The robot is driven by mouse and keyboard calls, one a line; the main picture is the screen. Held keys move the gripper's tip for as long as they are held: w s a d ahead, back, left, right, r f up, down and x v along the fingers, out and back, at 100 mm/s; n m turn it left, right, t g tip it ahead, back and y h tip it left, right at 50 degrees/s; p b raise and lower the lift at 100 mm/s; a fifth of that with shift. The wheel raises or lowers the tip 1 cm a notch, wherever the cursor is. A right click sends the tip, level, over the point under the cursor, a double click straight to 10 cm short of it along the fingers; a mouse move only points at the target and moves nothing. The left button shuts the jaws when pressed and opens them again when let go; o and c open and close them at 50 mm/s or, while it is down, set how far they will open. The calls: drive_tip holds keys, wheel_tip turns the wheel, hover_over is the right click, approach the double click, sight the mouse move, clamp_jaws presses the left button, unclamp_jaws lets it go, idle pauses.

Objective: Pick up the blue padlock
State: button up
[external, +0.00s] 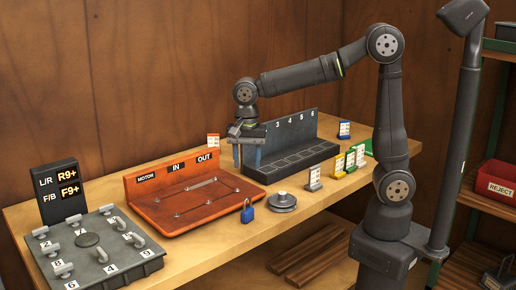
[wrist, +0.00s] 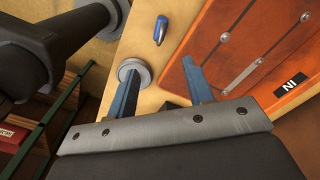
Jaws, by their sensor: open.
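The blue padlock (external: 247,214) sits on the wooden table at the front right corner of the orange board, left of a grey disc. It also shows in the wrist view (wrist: 160,30) near the top, beyond my fingertips. My gripper (external: 246,163) is open and empty, with its fingers pointing down above the back of the table, near the orange board and the dark slotted rack. In the wrist view the two blue fingers (wrist: 163,83) are spread apart. The padlock is apart from them.
The orange board (external: 190,200) lies behind and left of the padlock. The grey disc with a knob (external: 282,201) is close to its right. The dark numbered rack (external: 290,155) stands behind, and several coloured tags (external: 350,160) stand further right. A numbered grey panel (external: 95,250) is at front left.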

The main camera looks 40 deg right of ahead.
sight(248, 209)
wheel_tip(248, 209, down, 18)
drive_tip(key=m, duration=0.5)
drive_tip(key=shift+w+f+m, duration=0.1)
drive_tip(key=shift+f+m, duration=0.15)
drive_tip(key=shift+m, duration=0.15)
clamp_jaws()
drive_tip(key=shift+r, duration=0.1)
